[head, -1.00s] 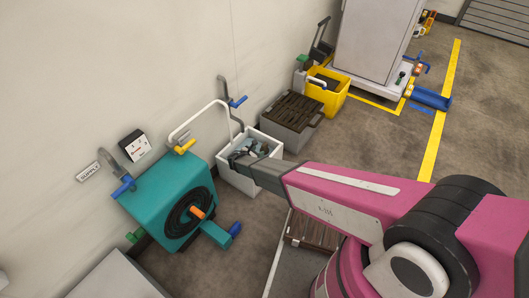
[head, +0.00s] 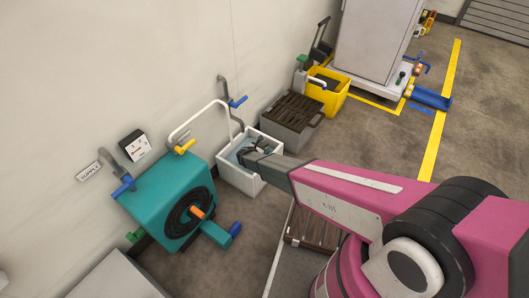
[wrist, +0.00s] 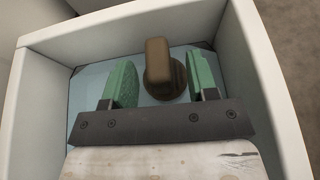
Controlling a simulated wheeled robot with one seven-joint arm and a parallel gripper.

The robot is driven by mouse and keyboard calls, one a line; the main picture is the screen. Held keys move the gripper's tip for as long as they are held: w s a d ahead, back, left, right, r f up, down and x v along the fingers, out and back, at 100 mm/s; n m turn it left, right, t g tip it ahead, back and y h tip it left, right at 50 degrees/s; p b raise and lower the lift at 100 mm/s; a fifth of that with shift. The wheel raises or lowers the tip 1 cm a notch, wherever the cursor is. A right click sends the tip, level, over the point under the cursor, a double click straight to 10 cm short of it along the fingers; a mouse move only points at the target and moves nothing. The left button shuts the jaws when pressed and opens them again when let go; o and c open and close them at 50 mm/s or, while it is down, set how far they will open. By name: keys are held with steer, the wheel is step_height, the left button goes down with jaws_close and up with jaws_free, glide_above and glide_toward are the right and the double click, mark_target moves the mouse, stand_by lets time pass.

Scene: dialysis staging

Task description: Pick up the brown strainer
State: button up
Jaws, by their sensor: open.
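The brown strainer (wrist: 159,65) is inside a white open-topped bin (wrist: 268,60), on its pale blue floor or water; I cannot tell which. In the wrist view it has a blocky upright part over a round base. My gripper (wrist: 163,82) points down into the bin with its two green-padded fingers apart, one on each side of the strainer. The fingers do not visibly touch it. In the head view the white bin (head: 238,181) stands near the wall and my gripper (head: 252,147) reaches into it; the strainer cannot be made out there.
A teal hose-reel unit (head: 160,195) stands left of the bin. A grey crate with a dark slatted top (head: 290,122) and a yellow bucket (head: 330,97) stand behind it. A white curved pipe (head: 200,112) rises beside the bin. The bin walls closely surround my gripper.

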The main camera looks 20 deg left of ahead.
steer(key=shift+x, duration=1.05)
jaws_close()
steer(key=shift+s+r, duration=0.1)
steer(key=shift+r, duration=0.05)
